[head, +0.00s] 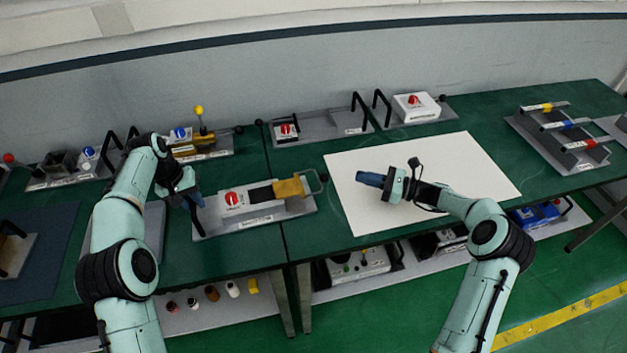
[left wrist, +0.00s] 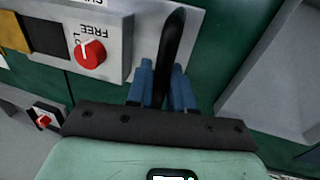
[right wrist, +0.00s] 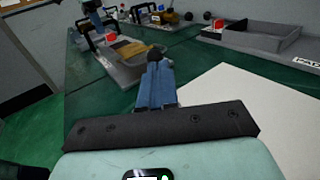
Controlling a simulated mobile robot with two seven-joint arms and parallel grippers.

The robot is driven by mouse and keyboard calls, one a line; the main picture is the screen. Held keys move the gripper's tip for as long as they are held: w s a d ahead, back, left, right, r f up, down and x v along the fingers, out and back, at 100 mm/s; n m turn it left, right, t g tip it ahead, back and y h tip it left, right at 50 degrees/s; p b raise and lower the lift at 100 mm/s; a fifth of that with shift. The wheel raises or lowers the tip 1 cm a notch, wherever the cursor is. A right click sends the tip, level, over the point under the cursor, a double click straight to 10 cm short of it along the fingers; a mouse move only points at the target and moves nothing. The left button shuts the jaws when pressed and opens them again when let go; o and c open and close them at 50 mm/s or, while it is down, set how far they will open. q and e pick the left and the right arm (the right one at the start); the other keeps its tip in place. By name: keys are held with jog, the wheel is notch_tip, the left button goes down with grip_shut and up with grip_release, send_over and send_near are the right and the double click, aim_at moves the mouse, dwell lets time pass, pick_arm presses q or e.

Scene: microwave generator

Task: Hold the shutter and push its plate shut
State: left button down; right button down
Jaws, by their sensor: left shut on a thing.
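The shutter (head: 255,219) is a grey base on the green table, with a box bearing a red knob (head: 232,198). A yellow-brown plate (head: 290,187) sits at its right end, with a dark strip (head: 262,193) between plate and knob box. My left gripper (head: 192,200) is shut on the upright black handle (left wrist: 174,45) at the base's left end. The blue fingers stand on both sides of the handle in the left wrist view. My right gripper (head: 368,179) is shut and empty above the white sheet, right of the plate. Its fingers (right wrist: 157,85) point towards the shutter.
The white sheet (head: 460,165) lies bare on the right table. Other devices with black handles and knobs line the back edge, including a white box with a red knob (head: 415,106). A rack with coloured bars (head: 566,150) stands at the right.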

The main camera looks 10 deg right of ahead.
jog(key=w+a+f, duration=0.1)
jog(key=a, duration=0.1)
jog(key=w+a+f, duration=0.1)
jog(key=w+a, duration=0.2)
jog(key=a, duration=0.2)
jog(key=shift+w+a+f, duration=0.1)
jog(key=shift+w+f, duration=0.25)
jog(key=shift+f, duration=0.05)
dwell(1.1)
jog(key=shift+a, duration=0.1)
dwell(0.6)
